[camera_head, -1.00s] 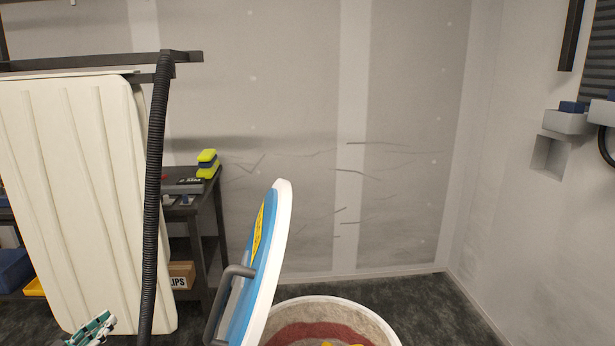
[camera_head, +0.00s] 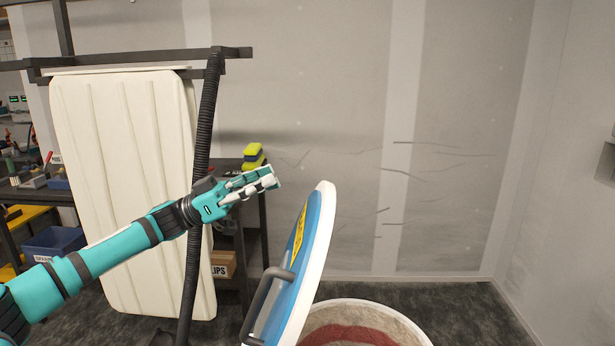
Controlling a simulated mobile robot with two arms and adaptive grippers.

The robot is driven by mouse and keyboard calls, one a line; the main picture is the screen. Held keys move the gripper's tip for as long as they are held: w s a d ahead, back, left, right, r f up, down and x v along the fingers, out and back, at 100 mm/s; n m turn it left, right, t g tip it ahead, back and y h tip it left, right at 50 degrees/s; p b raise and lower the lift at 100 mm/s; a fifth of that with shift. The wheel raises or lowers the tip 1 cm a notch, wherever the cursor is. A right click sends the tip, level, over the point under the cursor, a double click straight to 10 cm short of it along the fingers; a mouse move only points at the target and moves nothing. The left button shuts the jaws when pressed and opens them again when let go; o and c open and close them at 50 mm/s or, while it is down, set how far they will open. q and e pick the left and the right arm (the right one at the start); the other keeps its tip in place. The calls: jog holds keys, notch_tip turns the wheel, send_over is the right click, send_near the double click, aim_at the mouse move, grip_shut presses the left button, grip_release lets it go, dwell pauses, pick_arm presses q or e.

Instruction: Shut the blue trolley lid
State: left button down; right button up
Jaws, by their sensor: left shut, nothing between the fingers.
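The blue lid (camera_head: 310,265) has a white rim, a yellow label and a grey handle (camera_head: 266,300). It stands open, nearly upright and leaning a little, at the left side of a round white tub (camera_head: 412,328) at the bottom of the view. The tub's inside shows a dark red band; its lower part is cut off by the frame. My left gripper (camera_head: 272,178) is shut and empty. It is in the air to the upper left of the lid, apart from it in the picture. My right gripper is out of view.
A ribbed cream panel (camera_head: 125,190) and a black corrugated hose (camera_head: 203,150) hang from a dark frame behind my left arm. A dark bench with yellow sponges (camera_head: 253,153) stands behind the gripper. The floor right of the tub is clear up to the walls.

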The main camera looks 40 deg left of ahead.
pick_arm(q)
jog(key=shift+w+d+r+p, duration=0.1)
jog(key=shift+w+d+p, duration=0.6)
jog(key=shift+d, duration=0.4)
jog(key=shift+w+d+p, duration=0.65)
jog(key=shift+d+p, duration=0.05)
jog(key=shift+d, duration=0.35)
jog(key=shift+w+d+r+p, duration=0.1)
jog(key=shift+w+d+p, duration=0.6)
jog(key=shift+d, duration=0.4)
jog(key=shift+f, duration=0.1)
